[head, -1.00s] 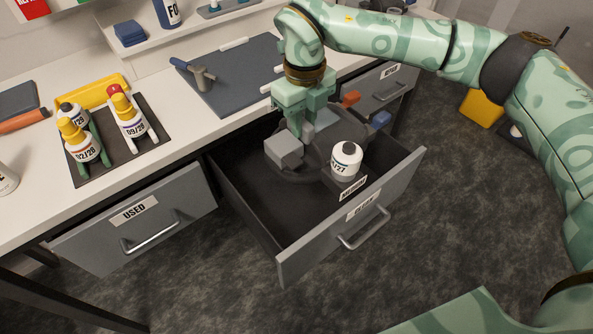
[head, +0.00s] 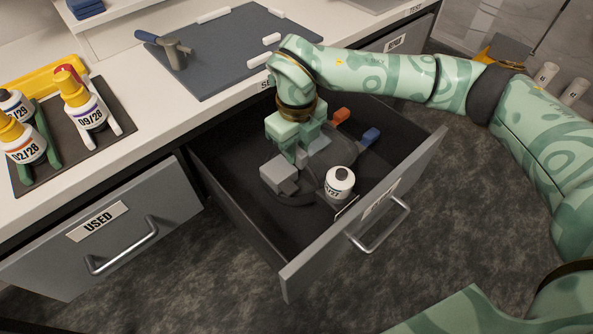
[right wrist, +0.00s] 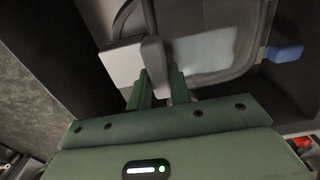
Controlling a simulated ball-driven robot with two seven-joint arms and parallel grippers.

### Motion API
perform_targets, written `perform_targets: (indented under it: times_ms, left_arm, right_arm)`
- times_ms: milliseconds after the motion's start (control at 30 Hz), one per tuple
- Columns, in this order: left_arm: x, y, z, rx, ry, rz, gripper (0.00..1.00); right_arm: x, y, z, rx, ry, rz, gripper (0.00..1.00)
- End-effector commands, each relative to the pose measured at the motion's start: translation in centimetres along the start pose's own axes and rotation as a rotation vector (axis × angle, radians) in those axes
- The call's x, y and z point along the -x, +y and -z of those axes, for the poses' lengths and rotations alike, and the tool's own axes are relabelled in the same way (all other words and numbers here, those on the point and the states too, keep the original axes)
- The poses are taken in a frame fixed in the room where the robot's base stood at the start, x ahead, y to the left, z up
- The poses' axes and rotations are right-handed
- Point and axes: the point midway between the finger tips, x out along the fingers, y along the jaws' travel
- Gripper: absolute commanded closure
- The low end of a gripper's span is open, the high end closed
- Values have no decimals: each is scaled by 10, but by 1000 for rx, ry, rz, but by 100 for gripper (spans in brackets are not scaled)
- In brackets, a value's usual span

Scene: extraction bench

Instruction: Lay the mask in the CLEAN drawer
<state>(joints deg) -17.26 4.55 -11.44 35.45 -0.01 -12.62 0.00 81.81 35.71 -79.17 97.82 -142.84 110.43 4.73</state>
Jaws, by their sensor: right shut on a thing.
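The mask, with a dark see-through visor (head: 332,150) and a pale grey block (head: 277,176), is inside the open drawer (head: 240,213). A white canister (head: 340,185) with a dark cap, marked "/27", is at its near side. My right gripper (head: 296,155) points down into the drawer and is shut on the mask. In the right wrist view, its fingers (right wrist: 161,90) close on a grey part beside the pale block (right wrist: 121,62), with the visor (right wrist: 210,45) beyond. I cannot tell whether the mask touches the drawer floor. My left gripper is out of view.
On the bench are a dark tray (head: 115,112) with several dated bottles and a blue-grey mat (head: 225,75). Orange (head: 341,115) and blue (head: 371,136) pieces show by the visor. The open drawer's front (head: 310,270) rises nearby.

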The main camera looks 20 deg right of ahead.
Motion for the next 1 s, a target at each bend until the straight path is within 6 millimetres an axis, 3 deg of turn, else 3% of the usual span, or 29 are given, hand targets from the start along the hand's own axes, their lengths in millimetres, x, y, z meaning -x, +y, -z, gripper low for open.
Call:
perform_targets:
  times_ms: [33,233,433,833,867,900,933,1000]
  left_arm:
    - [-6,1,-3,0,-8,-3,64]
    - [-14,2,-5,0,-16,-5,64]
    - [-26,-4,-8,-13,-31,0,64]
    - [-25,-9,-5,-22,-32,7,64]
    - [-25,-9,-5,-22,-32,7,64]
    - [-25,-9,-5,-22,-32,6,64]
    - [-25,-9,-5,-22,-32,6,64]
    - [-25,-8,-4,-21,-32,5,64]
  right_arm:
    - [-14,0,0,0,3,-2,100]
    - [-33,0,-1,0,0,-2,100]
    - [-68,1,0,-1,2,-3,100]
    - [-72,0,-1,-1,-3,0,100]
    - [-72,0,0,0,-1,0,75]
    - [-72,0,0,0,-1,0,63]
    - [-72,0,0,0,-1,0,58]
    - [-72,0,0,0,-1,0,58]
